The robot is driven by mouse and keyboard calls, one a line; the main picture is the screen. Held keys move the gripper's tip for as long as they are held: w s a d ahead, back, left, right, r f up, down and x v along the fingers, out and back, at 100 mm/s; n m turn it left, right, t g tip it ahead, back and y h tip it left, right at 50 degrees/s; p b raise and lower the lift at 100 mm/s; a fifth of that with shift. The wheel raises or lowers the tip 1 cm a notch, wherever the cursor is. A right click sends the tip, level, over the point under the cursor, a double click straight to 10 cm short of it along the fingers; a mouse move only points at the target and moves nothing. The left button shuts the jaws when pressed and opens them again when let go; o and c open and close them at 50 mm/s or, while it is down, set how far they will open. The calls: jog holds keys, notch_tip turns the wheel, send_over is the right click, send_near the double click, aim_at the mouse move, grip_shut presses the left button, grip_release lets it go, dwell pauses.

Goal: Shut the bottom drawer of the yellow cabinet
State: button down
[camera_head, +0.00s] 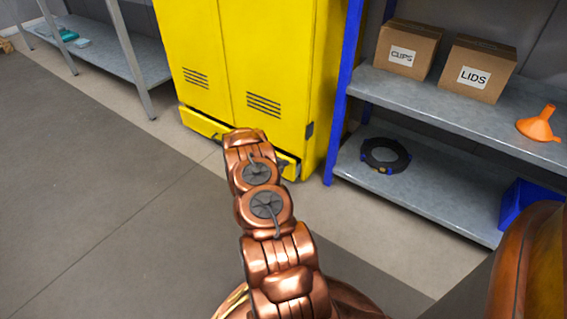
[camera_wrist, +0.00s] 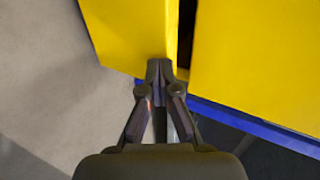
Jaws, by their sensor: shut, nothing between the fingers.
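The yellow cabinet (camera_head: 275,70) stands at the back centre of the head view. Its bottom drawer (camera_head: 200,123) is a low yellow strip at the base and sticks out a little. My arm hides the drawer's middle. In the wrist view, a yellow panel (camera_wrist: 125,30), apparently the drawer front, is separated by a dark gap from another yellow face (camera_wrist: 255,50), apparently the cabinet. My gripper (camera_wrist: 159,66) is shut and empty, its tips at the lower edge of the left panel. I cannot tell whether they touch it. My arm mostly hides the gripper in the head view.
A blue-posted shelf (camera_head: 420,195) stands close on the cabinet's right, holding two cardboard boxes (camera_head: 407,48), an orange funnel (camera_head: 539,124), a dark ring (camera_head: 385,155) and a blue bin (camera_head: 528,200). A grey rack (camera_head: 120,60) is at left. The grey floor (camera_head: 90,190) in front is clear.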

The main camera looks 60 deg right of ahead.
jog(key=shift+s+d+r+p, duration=0.1)
jog(key=shift+s+d+p, duration=0.05)
jog(key=shift+d+p, duration=0.3)
jog(key=shift+s+d+r+p, duration=0.1)
jog(key=shift+d+p, duration=0.2)
jog(key=shift+d, duration=0.2)
